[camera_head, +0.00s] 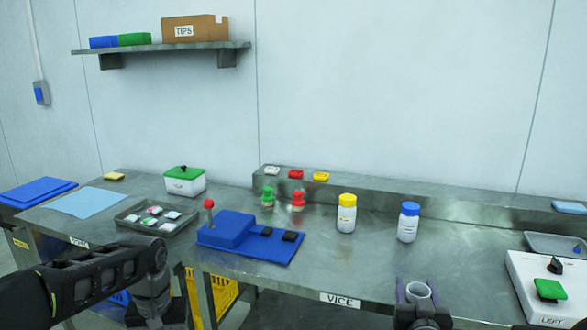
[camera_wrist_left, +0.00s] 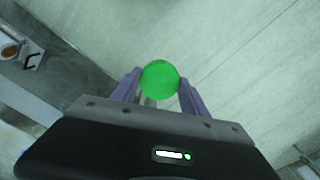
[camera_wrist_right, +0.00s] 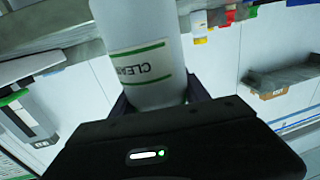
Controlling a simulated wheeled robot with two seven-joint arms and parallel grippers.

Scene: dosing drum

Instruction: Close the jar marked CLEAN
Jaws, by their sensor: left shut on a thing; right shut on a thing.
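The jar marked CLEAN (camera_wrist_right: 143,70) is a white cylinder with a green-striped label. My right gripper (camera_wrist_right: 155,100) is shut on it, one finger on either side. In the head view the right gripper (camera_head: 418,296) holds the jar (camera_head: 418,291) near the table's front edge, and its top looks open, with no lid on it. My left gripper (camera_wrist_left: 159,90) is shut on a round green lid (camera_wrist_left: 160,80), apart from the jar. In the head view the left arm is at lower left; its fingertips and the lid are not clearly visible there.
A yellow-capped jar (camera_head: 346,214) and a blue-capped jar (camera_head: 408,223) stand on the table (camera_head: 340,268). A blue fixture (camera_head: 230,232), a grey tray (camera_head: 135,222) and a green-lidded box (camera_head: 184,183) are left. A white control box (camera_head: 530,285) is right. Table between is clear.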

